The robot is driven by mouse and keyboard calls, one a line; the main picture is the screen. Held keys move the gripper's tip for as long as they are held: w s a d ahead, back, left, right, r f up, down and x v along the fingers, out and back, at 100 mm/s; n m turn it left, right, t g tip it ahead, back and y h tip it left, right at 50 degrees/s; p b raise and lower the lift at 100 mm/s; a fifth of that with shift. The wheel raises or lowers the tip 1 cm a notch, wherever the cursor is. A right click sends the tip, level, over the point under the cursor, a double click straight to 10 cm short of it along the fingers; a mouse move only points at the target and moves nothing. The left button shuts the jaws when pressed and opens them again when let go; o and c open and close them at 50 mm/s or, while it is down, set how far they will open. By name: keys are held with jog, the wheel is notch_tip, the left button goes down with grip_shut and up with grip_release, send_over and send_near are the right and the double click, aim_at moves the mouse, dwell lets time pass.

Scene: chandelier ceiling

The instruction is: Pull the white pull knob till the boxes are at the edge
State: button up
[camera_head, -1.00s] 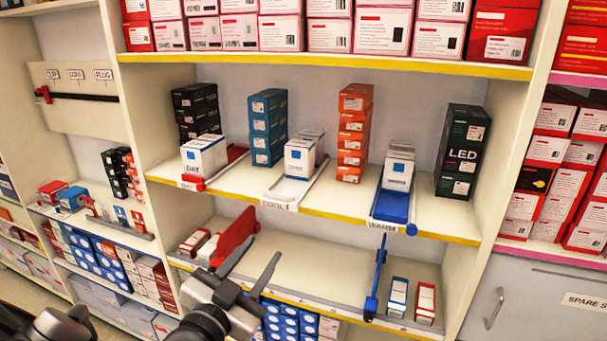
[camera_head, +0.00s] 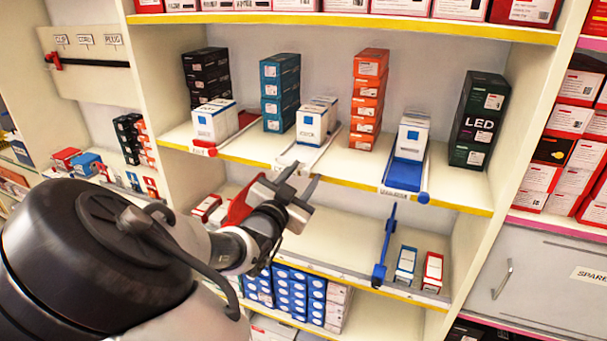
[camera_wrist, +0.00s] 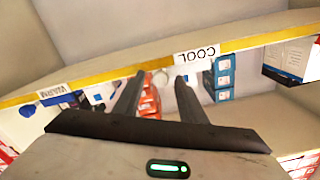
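White boxes (camera_head: 311,124) stand on that tray, set back from the yellow shelf edge (camera_head: 340,180). In the head view my gripper hides the knob. I cannot tell how far the fingers reach past it.
A red tray (camera_head: 243,121) with white boxes is at the left, a blue tray (camera_head: 402,191) at the right. Teal boxes (camera_head: 280,92) and orange boxes (camera_head: 369,97) stack beside the middle tray. Below, a red divider (camera_head: 238,207) and a blue divider (camera_head: 385,247) stand on the lower shelf.

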jog(key=shift+w, duration=0.1)
grip_shut()
jog(key=p+v, duration=0.4)
jog(key=v, duration=1)
grip_release()
jog(key=shift+s+a, duration=0.1)
jog(key=shift+s, duration=0.15)
